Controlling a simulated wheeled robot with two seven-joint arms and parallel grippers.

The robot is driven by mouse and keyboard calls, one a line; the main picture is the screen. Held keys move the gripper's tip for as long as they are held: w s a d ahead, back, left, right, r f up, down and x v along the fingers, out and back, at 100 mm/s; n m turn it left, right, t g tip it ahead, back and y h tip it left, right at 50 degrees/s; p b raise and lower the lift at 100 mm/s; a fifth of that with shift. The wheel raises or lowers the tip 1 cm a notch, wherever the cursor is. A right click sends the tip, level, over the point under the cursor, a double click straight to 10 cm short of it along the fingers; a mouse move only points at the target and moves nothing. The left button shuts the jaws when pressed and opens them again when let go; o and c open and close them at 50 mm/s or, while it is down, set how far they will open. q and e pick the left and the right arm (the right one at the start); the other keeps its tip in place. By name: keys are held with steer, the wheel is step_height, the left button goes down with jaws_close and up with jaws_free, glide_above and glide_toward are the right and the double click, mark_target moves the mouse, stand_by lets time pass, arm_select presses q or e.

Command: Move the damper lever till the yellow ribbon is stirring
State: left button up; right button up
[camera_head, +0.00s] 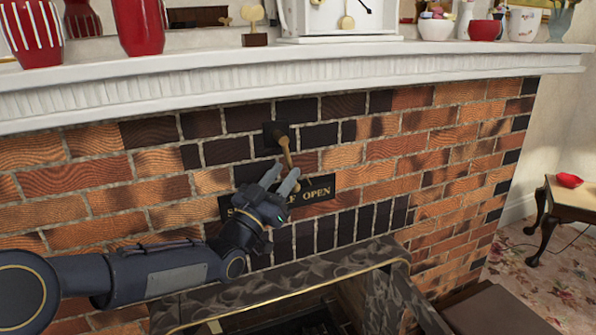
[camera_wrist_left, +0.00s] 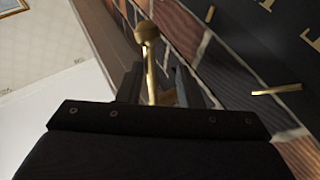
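The brass damper lever (camera_head: 285,150) comes out of a dark square mount (camera_head: 277,136) on the brick wall and slants down to the right. Its lower end is near my left gripper. My left gripper (camera_head: 281,178) is at the lever's lower part, over the label plate. In the left wrist view the lever's rod and round brass knob (camera_wrist_left: 147,33) show between the two fingers (camera_wrist_left: 155,85), with gaps seen beside the rod. A dark plate (camera_head: 319,191) below reads "OPEN" at its right; the arm hides part of its lettering. I see no yellow ribbon. My right gripper is out of view.
A white mantel shelf (camera_head: 200,83) runs above, carrying red vases (camera_head: 138,27), a white clock (camera_head: 342,18) and bowls (camera_head: 485,30). Below is the dark marble fireplace surround (camera_head: 290,281). A small wooden table (camera_head: 570,198) stands at the right.

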arm_select(q)
steer(key=v, duration=0.6)
steer(key=shift+s, duration=0.3)
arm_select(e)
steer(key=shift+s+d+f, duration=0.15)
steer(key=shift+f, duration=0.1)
arm_select(q)
steer(key=shift+a, duration=0.15)
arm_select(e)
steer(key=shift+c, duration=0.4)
